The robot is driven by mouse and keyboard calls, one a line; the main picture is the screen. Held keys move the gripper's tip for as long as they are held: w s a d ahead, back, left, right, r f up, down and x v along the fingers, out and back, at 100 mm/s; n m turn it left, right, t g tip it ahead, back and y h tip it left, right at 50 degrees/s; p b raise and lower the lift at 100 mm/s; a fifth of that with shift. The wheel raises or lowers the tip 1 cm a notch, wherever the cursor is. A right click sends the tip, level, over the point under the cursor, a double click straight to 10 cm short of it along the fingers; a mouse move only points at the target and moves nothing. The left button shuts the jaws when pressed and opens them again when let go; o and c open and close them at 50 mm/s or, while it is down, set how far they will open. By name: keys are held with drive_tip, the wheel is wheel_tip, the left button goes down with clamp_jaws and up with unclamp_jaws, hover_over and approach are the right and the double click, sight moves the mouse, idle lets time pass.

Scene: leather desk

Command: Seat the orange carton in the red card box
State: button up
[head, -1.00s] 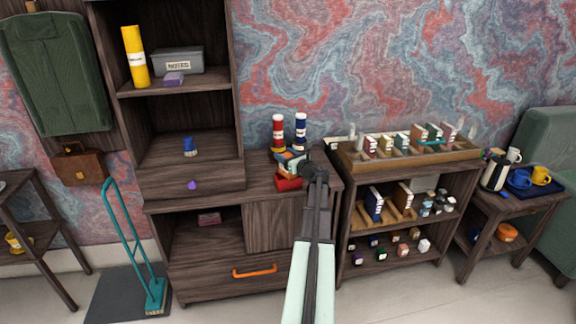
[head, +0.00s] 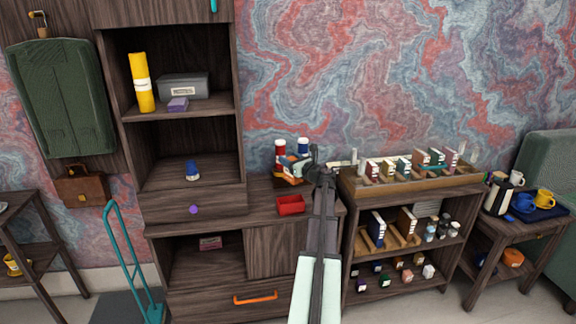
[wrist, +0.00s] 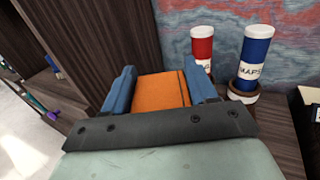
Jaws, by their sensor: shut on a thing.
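The orange carton (wrist: 160,92) is held between the two blue fingers of my gripper (wrist: 163,88) in the wrist view. In the head view the carton (head: 291,180) shows as a small orange patch at my gripper (head: 294,166), partly hidden by it. The red card box (head: 290,206) is open-topped and stands near the front of the dark wooden cabinet top. The carton appears just above and behind the box in the picture, apart from it. The box does not show in the wrist view.
A red tube (wrist: 203,46) and a blue tube labelled MAPS (wrist: 253,60) stand upright behind the gripper, close to it. A tall shelf unit (head: 190,130) rises at left. A rack with several upright boxes (head: 410,180) stands at right.

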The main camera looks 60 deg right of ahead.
drive_tip(key=w+d+f+n+y, duration=0.25)
drive_tip(key=w+d+y, duration=0.25)
drive_tip(key=d, duration=0.3)
drive_tip(key=s+a+n+g+y, duration=0.4)
drive_tip(key=a+n+y, duration=0.6)
drive_tip(key=y, duration=0.4)
drive_tip(key=shift+s+a+n+g, duration=0.4)
drive_tip(key=shift+n+g, duration=0.15)
drive_tip(key=shift+g, duration=0.05)
drive_tip(key=shift+f, duration=2.9)
drive_tip(key=shift+f, duration=2.8)
drive_tip(key=o, duration=1.3)
